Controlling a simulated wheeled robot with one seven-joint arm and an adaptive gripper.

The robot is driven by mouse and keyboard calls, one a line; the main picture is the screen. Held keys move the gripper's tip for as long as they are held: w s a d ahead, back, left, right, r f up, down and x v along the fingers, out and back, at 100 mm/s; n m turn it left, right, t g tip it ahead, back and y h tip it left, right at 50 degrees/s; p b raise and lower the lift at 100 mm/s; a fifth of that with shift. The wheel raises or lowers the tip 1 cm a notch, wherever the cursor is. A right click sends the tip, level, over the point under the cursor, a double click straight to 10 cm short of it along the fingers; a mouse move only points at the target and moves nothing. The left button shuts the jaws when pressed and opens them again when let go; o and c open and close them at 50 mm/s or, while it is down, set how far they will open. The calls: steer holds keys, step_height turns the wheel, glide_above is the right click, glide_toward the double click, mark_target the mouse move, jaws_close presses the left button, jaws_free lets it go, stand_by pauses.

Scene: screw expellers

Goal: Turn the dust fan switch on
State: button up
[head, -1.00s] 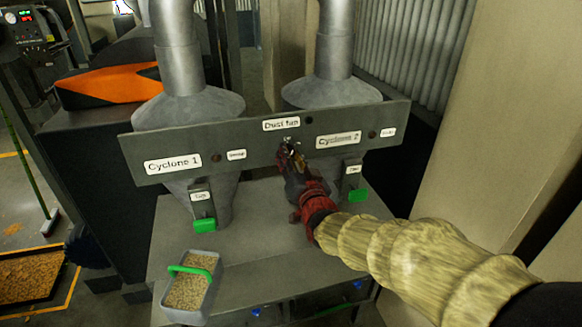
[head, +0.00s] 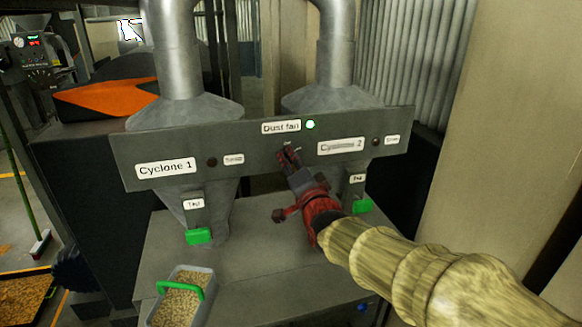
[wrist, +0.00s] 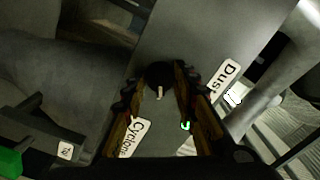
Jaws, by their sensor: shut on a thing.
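The Dust fan label (head: 281,127) is on the middle of the grey panel (head: 225,160). Beside it a lamp (head: 310,125) glows green; a green glow (wrist: 185,126) also shows in the wrist view. My gripper (head: 288,155) is just below the label, in front of the panel. In the wrist view its fingers lie on both sides of the small dark dust fan switch (wrist: 158,78) with a pale lever, closed on it. In the head view the fingers largely hide the switch.
The Cyclone 1 label (head: 166,167) and Cyclone 2 label (head: 341,147) flank the switch, each beside a dark lamp. Green tap handles (head: 198,236) hang below the panel. A grain-filled bin (head: 180,300) stands at lower left. A beige wall (head: 490,120) is at right.

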stand_by(0.4)
steer(key=o, duration=1.2)
steer(key=shift+s, duration=0.1)
steer(key=v, duration=1.2)
